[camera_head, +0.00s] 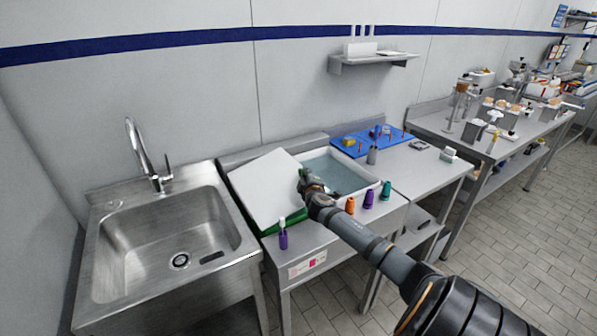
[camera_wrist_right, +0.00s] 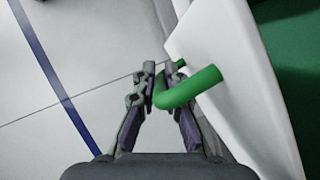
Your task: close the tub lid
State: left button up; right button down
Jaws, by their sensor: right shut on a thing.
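The tub (camera_head: 372,192) is a white-rimmed basin on the metal bench, with grey-blue inside it. Its white lid (camera_head: 265,185) is open, a slanted panel to the left of the tub, with green along its lower edge. My right gripper (camera_head: 306,182) is at the lid's right side, and its arm hides part of the tub's front. In the right wrist view, my right gripper (camera_wrist_right: 158,85) is shut on a green bent handle (camera_wrist_right: 200,86) that sticks out of the white lid (camera_wrist_right: 225,60). My left gripper is not in view.
A steel sink (camera_head: 170,235) with a tap stands left of the bench. A blue mat (camera_head: 400,140) with small items lies behind the tub. A wall shelf (camera_head: 370,62) hangs above.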

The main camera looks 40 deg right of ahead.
jog(key=shift+m+y, duration=0.5)
jog(key=shift+m, duration=0.4)
jog(key=f, duration=0.2)
jog(key=d+f+b, duration=0.1)
jog(key=f, duration=0.1)
jog(key=shift+s+d+f, duration=0.15)
jog(key=shift+f, duration=0.2)
jog(key=shift+f+b, duration=0.25)
jog(key=shift+b, duration=0.05)
jog(key=shift+s+f, duration=0.1)
jog(key=c, duration=1.7)
grip_release()
jog(key=v, duration=1)
jog(key=shift+s+r, duration=0.25)
jog(key=shift+s, duration=0.05)
jog(key=shift+s+a+r, duration=0.1)
jog(key=shift+s+a, duration=0.35)
jog(key=shift+a, duration=0.1)
